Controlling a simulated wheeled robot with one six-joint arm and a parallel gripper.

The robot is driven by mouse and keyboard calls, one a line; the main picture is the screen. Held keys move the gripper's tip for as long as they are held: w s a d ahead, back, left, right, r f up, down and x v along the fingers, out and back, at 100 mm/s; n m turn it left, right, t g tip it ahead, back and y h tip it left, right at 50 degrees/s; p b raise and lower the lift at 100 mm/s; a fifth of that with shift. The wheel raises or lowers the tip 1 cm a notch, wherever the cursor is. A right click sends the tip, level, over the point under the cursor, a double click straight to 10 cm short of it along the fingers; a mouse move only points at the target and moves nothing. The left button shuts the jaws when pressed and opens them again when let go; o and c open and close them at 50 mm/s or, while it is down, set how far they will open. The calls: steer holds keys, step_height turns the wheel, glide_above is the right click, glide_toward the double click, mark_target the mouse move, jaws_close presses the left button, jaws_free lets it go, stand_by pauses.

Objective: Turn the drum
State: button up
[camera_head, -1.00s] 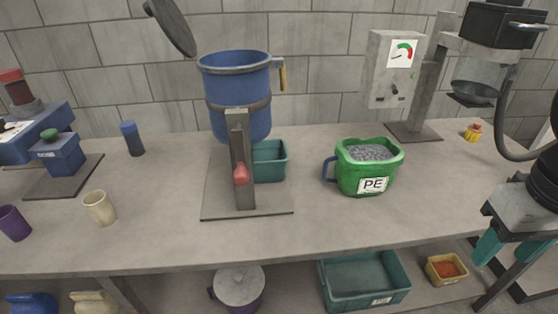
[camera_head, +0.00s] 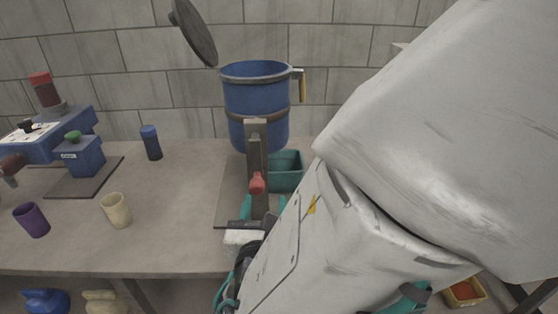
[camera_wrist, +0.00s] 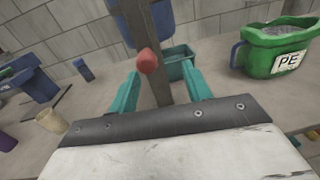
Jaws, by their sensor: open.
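The blue drum (camera_head: 256,100) hangs upright on a grey stand (camera_head: 230,195), its round lid (camera_head: 193,32) swung open at the upper left. A red knob (camera_head: 257,182) sits on the front of the stand's post; it also shows in the wrist view (camera_wrist: 147,61). My gripper (camera_wrist: 160,78) is open with teal fingers, one on each side of the post and knob in the wrist view. The knob appears between or just beyond the fingertips, and I see no contact. My arm hides much of the right side in the head view.
A teal bin (camera_head: 286,170) stands behind the post. A green PE tub (camera_wrist: 272,52) is to the right. A cream cup (camera_head: 116,210), purple cup (camera_head: 32,219) and blue cylinder (camera_head: 151,143) stand at left, near a blue machine (camera_head: 50,135).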

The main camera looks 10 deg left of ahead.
mark_target(256, 177)
steer(key=shift+s+a+r+n+y, duration=0.1)
steer(key=shift+a+r+n+y, duration=0.05)
steer(key=shift+a+n+y, duration=0.4)
steer(key=shift+w+a+y, duration=0.2)
steer(key=shift+a+y, duration=0.05)
steer(key=shift+a, duration=0.05)
steer(key=x, duration=0.7)
steer(key=shift+w, duration=0.15)
jaws_close()
